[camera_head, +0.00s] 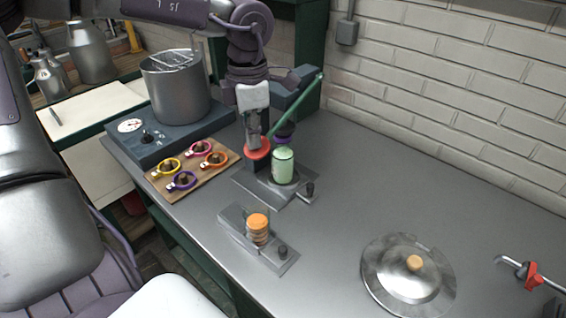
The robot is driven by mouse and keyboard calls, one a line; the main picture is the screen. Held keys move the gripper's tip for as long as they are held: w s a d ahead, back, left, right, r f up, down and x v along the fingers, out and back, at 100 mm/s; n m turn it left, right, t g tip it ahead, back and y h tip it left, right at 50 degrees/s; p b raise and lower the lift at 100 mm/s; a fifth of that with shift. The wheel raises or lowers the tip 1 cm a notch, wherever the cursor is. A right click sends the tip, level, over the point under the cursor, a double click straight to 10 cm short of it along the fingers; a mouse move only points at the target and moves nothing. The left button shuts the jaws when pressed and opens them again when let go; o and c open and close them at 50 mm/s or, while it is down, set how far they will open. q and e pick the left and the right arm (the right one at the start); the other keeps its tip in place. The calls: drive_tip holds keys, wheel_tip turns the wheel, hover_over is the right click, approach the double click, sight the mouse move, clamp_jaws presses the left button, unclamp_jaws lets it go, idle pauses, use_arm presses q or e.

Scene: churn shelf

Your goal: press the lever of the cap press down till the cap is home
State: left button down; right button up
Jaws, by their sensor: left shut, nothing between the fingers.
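The cap press (291,92) stands on the counter near the wall, with a dark body and a green lever (303,98). The lever slopes down to the left from the top of the body to a red knob (257,149). A pale green jar (283,168) stands upright on the press base, with a purple cap (284,139) over its top, partly behind the lever. I cannot tell how far the cap is seated. My left gripper (255,139) is shut and empty, pointing down at the red knob; contact is unclear. My right gripper is out of view.
A wooden board (216,167) with several coloured rings lies left of the press. A small stand (231,216) holds a stack of orange discs in front. A round lid (380,279) lies right; the counter between is clear.

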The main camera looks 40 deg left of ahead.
use_arm(q)
drive_tip(key=shift+w+f, duration=0.15)
drive_tip(key=shift+f, duration=0.25)
drive_tip(key=shift+w+f+b, duration=0.3)
drive_tip(key=shift+f+b, duration=0.5)
drive_tip(key=shift+b, duration=0.2)
drive_tip(key=shift+f, duration=0.1)
